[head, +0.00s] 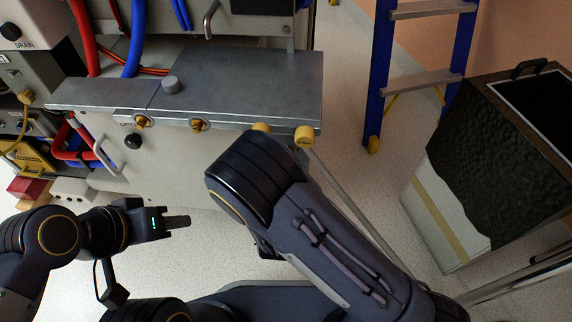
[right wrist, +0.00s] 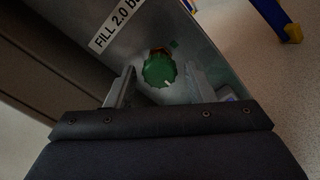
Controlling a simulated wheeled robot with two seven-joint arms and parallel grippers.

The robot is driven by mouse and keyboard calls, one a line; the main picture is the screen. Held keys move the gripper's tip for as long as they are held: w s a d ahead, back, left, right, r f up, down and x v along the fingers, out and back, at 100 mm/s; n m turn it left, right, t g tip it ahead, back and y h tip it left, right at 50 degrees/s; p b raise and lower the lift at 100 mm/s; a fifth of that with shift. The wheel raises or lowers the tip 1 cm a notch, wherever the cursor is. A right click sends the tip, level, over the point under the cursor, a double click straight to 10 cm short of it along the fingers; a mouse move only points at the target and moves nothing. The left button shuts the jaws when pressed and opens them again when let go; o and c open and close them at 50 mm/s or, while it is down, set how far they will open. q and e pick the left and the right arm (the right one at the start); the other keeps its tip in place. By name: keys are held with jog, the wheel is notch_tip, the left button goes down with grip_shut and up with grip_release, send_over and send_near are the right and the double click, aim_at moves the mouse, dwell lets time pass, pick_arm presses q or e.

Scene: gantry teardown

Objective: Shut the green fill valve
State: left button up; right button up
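The green fill valve knob (right wrist: 160,70) shows in the right wrist view, on a grey panel below a white label reading "FILL 2.0" (right wrist: 116,26). My right gripper (right wrist: 160,84) is open, with one finger on either side of the knob. I cannot tell whether the fingers touch it. In the head view the green knob and my right gripper are hidden behind my right arm and the cabinet front. My left gripper (head: 177,222) is low at the left, in front of the cabinet and away from the valve. Its fingers overlap from this side.
The grey-topped cabinet (head: 240,85) carries brass fittings, a black knob (head: 133,141) and yellow caps (head: 305,137). Red and blue hoses (head: 136,40) run at the left. A blue ladder (head: 379,70) and a dark, rough-sided box (head: 490,165) stand at the right, with bare floor between.

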jog(key=shift+o, duration=0.3)
jog(key=shift+s, duration=0.1)
jog(key=s+b, duration=0.1)
jog(key=s, duration=0.6)
jog(key=shift+s+a, duration=0.3)
jog(key=shift+a, duration=0.05)
